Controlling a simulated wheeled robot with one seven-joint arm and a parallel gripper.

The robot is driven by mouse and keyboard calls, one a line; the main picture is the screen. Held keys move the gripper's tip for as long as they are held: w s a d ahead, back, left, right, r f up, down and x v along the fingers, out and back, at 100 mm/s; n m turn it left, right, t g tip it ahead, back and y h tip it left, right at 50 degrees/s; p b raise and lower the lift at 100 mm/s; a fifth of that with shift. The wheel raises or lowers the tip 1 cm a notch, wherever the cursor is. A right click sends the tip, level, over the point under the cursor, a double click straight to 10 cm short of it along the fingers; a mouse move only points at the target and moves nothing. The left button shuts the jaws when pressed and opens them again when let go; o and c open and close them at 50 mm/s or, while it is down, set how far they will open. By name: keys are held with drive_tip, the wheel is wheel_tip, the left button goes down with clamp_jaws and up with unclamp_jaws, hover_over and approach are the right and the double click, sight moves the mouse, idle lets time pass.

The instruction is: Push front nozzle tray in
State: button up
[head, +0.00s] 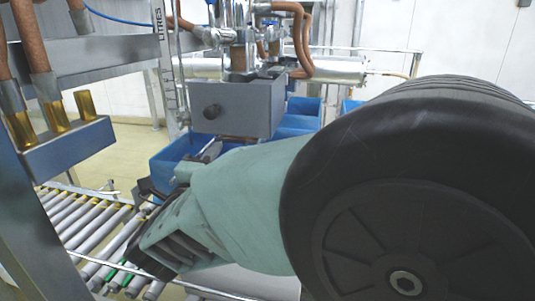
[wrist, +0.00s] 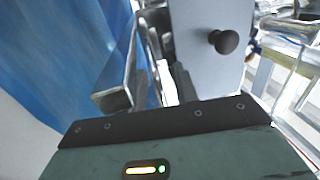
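A grey box-shaped tray (head: 238,108) with a round black knob on its front hangs below the pipes and hoses in the head view. It looks like the front nozzle tray. In the wrist view the grey tray (wrist: 208,25) and its knob stand at upper right, close beyond my gripper. My gripper (head: 210,152) is just below and in front of the tray in the head view, partly hidden by my own green arm. Its finger area (wrist: 160,75) shows left of the knob in the wrist view. Contact with the tray cannot be made out, nor how far apart the fingers are.
Blue crates (head: 172,158) stand below and behind the tray, close to my gripper. A roller conveyor (head: 85,225) runs at lower left. Another grey holder with brass nozzles (head: 65,147) hangs at left. My large arm joint blocks the right side.

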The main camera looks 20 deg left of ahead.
drive_tip(key=s+d+f+b, duration=0.1)
drive_tip(key=s+b, duration=0.2)
drive_tip(key=s, duration=0.7)
drive_tip(key=shift+d+f+b, duration=0.2)
drive_tip(key=shift+f+b, duration=0.1)
drive_tip(key=shift+s, duration=0.1)
